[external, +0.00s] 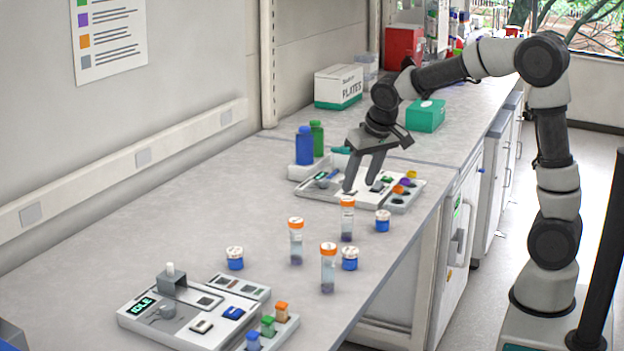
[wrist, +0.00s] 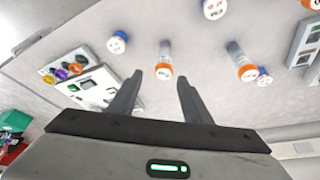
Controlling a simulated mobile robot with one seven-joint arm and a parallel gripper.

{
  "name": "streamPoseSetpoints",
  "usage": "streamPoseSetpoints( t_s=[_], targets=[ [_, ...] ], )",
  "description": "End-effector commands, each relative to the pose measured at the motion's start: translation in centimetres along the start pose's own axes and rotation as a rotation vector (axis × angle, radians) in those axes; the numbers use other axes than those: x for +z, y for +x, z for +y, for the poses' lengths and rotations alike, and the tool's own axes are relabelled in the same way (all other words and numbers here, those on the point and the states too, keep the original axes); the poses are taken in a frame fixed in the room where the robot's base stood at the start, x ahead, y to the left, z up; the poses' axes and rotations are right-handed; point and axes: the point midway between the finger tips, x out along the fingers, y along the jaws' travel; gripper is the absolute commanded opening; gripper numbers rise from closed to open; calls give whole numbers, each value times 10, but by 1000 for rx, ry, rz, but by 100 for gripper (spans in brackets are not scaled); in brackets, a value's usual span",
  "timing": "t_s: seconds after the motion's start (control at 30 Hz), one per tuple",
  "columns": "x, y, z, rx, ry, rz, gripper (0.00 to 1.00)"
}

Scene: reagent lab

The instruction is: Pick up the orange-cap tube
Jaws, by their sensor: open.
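Three clear tubes with orange caps stand on the bench in the external view: a far one (external: 347,222), a left one (external: 296,243) and a near one (external: 328,270). All look upright, with dark contents at the bottom. My gripper (external: 361,189) is open and empty, tilted downward above the far device, behind the tubes. In the wrist view, one orange-cap tube (wrist: 165,60) appears between my fingertips (wrist: 160,79), but apart from them. Another (wrist: 242,62) is to the right, and an orange cap (wrist: 312,4) is cut off at the top right corner.
Blue-and-white jars (external: 383,221) (external: 349,259) (external: 235,258) stand near the tubes. A far device (external: 320,190) with coloured caps lies below my gripper. A near device (external: 165,318) has a display. Blue and green bottles (external: 304,146) stand at the back. The left bench is clear.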

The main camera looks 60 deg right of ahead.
Motion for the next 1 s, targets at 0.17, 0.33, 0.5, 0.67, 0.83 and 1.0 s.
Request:
streamPoseSetpoints(
  t_s=[0.17, 0.33, 0.5, 0.67, 0.83, 1.0],
  targets=[
    [2, 43, 1, 2, 1, -4, 45],
    [2, 78, 0, 1, -1, -4, 45],
    [2, 98, 0, 0, -1, -2, 45],
    [2, 107, -2, -1, -2, -1, 45],
    [7, 132, -8, 0, -2, -4, 45],
    [6, 151, -8, 0, -1, -2, 45]
  ],
)
